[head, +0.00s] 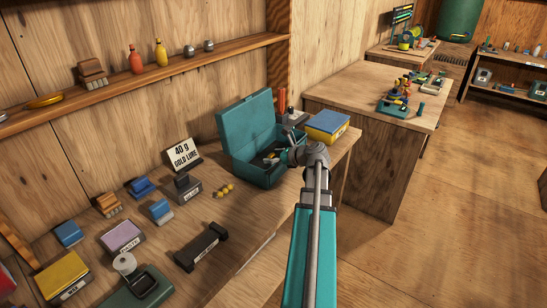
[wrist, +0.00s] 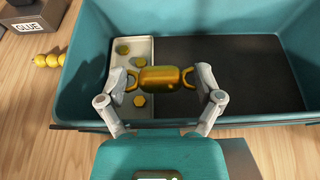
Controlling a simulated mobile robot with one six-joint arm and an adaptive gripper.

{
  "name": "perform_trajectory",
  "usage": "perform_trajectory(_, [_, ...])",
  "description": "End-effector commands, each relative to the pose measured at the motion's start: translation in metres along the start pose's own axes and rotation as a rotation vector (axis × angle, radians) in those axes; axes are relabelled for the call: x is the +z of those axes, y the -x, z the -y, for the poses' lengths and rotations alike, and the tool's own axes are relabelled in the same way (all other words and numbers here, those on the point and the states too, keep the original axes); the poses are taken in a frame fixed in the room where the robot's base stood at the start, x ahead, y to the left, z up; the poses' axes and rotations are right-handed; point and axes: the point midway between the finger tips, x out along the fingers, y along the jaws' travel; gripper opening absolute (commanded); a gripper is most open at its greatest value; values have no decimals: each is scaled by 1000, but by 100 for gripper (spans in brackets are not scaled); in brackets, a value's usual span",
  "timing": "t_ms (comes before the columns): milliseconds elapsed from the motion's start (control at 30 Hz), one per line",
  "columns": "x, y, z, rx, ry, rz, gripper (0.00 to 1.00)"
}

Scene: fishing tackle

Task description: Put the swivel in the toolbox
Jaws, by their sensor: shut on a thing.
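The swivel (wrist: 160,79) is a gold barrel with a ring at each end. In the wrist view my gripper (wrist: 166,86) is shut on it, with one finger at each end. It is held over the inside of the open teal toolbox (wrist: 76,75), across the edge between a pale tray (wrist: 146,52) on the left and a dark floor area (wrist: 235,70). In the head view the toolbox (head: 248,173) stands on the bench with its lid raised, and my arm reaches over its right side. The swivel's exact height above the floor is unclear.
Several gold pieces lie in the pale tray. A glue block (wrist: 27,18) and yellow beads (wrist: 48,60) are left of the toolbox.

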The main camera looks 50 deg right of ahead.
Motion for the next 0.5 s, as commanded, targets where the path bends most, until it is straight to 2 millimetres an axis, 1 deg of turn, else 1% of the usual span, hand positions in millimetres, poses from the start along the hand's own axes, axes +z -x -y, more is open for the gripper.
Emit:
perform_trajectory(33, [-8, 0, -3, 3, 4, -19, 36])
perform_trajectory(200, [-9, 0, -4, 6, 3, -20, 36])
perform_trajectory(233, [-10, 0, -4, 6, 3, -20, 88])
perform_trajectory(300, [-10, 0, -5, 6, 2, -20, 100])
perform_trajectory(500, [-10, 1, -6, 5, 0, -20, 100])
